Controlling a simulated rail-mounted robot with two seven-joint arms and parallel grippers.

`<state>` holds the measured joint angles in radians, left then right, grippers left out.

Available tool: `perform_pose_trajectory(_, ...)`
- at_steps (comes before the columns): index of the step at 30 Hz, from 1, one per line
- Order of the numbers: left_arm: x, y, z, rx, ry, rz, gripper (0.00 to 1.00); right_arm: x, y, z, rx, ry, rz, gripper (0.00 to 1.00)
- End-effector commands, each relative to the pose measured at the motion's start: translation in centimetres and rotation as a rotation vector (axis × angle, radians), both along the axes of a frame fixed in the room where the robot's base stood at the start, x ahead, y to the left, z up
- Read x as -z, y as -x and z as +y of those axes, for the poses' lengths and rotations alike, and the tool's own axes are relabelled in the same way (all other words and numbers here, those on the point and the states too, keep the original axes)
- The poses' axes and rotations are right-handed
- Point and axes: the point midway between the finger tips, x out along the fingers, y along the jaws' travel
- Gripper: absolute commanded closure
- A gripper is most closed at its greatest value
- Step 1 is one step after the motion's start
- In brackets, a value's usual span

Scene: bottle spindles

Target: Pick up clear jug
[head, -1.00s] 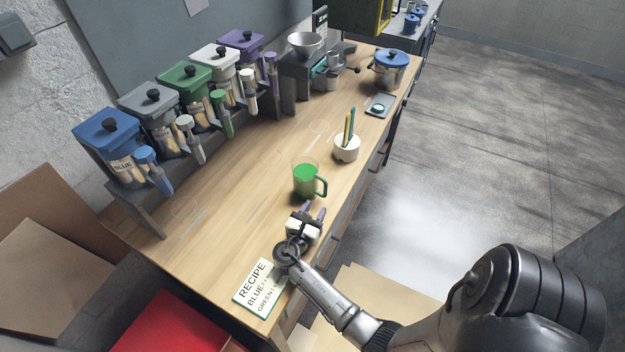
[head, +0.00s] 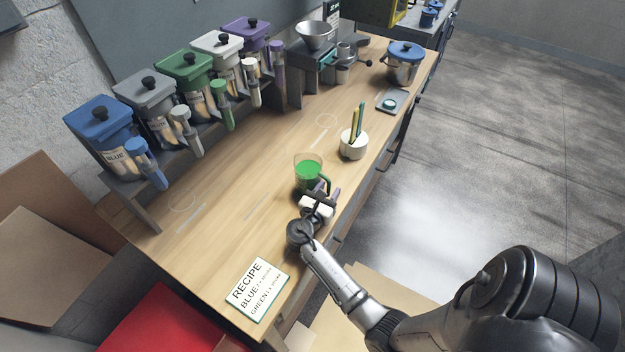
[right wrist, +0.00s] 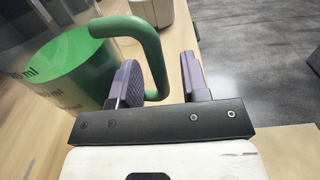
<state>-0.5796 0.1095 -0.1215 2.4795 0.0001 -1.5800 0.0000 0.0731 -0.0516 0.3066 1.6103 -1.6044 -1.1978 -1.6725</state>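The clear jug (head: 308,171) stands upright on the wooden table, with green contents and a green handle (head: 328,185) on its right side. It also shows in the right wrist view (right wrist: 75,75), with "ml" markings on its wall. My right gripper (head: 328,190) is at the handle's near side. In the right wrist view its two purple-grey fingers (right wrist: 160,80) are apart, and the green handle's lower part shows in the gap between them. The fingers do not appear closed on it. My left gripper is not in view.
A white cup (head: 354,147) with tall sticks stands behind the jug. A recipe card (head: 258,289) lies near the front edge. Coloured dispensers (head: 185,80) line the left side. A blue-lidded pot (head: 403,65) stands at the far right. The table's middle is clear.

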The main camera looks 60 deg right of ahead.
Motion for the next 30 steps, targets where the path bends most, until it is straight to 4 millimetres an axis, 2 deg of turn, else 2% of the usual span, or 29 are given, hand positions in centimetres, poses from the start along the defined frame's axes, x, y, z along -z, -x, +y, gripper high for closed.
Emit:
perform_pose_trajectory(2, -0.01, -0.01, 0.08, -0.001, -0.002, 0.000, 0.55, 0.00, 0.00, 0.00, 0.000, 0.000, 0.000, 0.66)
perform_pose_trajectory(13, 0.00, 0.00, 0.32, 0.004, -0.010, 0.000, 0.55, 0.01, 0.01, 0.01, 0.000, 0.000, 0.000, 1.00)
perform_pose_trajectory(30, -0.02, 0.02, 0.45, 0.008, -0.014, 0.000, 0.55, -0.11, -0.03, 0.01, -0.001, 0.001, -0.002, 1.00)
